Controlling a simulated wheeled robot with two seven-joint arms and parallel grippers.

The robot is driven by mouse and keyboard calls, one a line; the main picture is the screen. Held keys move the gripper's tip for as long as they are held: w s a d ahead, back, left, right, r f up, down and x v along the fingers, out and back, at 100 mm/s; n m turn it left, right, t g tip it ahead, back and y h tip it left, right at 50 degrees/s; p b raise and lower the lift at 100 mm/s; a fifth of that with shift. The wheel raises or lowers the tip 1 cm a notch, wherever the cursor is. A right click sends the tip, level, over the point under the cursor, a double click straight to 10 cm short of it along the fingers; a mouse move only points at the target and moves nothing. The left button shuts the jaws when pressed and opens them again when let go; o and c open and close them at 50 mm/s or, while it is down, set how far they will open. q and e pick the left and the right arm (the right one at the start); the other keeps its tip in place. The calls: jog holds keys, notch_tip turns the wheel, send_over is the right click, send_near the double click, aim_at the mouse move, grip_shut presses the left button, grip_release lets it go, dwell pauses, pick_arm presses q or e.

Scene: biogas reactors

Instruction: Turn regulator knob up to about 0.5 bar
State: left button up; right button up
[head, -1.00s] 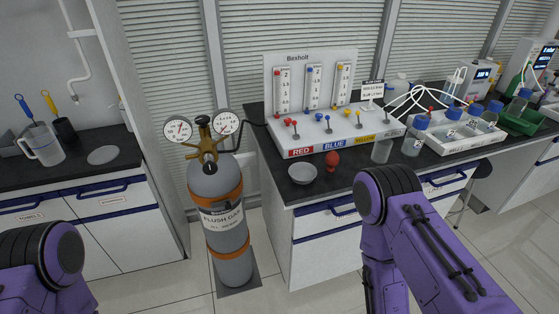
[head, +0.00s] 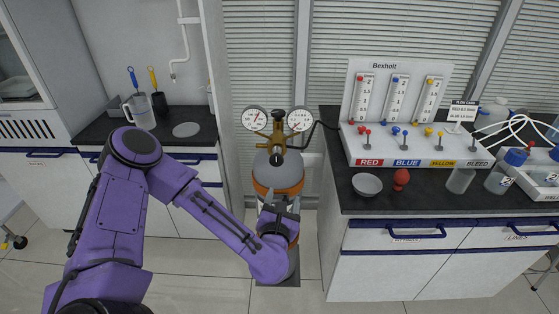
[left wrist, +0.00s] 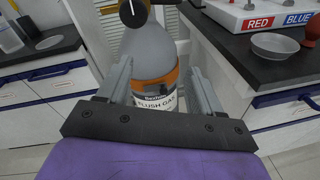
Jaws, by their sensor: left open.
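The regulator (head: 278,141) is a brass body with two round white gauges, left (head: 254,119) and right (head: 299,119), on top of the grey flush gas cylinder (head: 278,166). The gauge readings are too small to tell. A black round knob (head: 278,159) sits at the regulator's lower front; in the left wrist view the knob (left wrist: 132,13) shows a white line at the top edge. My left gripper (head: 282,198) is open and empty, in front of the cylinder and below the knob, apart from it. In the left wrist view its fingers (left wrist: 160,68) frame the cylinder. My right gripper is not in view.
A bench to the right holds a flowmeter panel (head: 395,115), a grey bowl (head: 367,185) and a red bulb (head: 401,179). A left counter holds a jug (head: 139,111). The cylinder stands in the gap between the benches.

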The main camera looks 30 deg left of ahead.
aim_at(276, 161)
pick_arm(q)
jog(key=w+a+r+n+y+p, duration=0.1)
jog(key=w+a, duration=0.1)
jog(key=w, duration=0.1)
jog(key=w+a+r+n+p, duration=0.1)
jog(key=w+a+r+n, duration=0.1)
jog(key=w+a, duration=0.1)
jog(key=w+a+r+n+y+p, duration=0.1)
jog(key=w+a+n, duration=0.1)
jog(key=w+a, duration=0.1)
jog(key=shift+w+r+y+p, duration=0.1)
jog(key=shift+r+y+p, duration=0.05)
jog(key=shift+y+p, duration=0.2)
jog(key=shift+w+a, duration=0.1)
jog(key=shift+w, duration=0.2)
jog(key=shift+c, duration=0.3)
jog(key=c, duration=0.8)
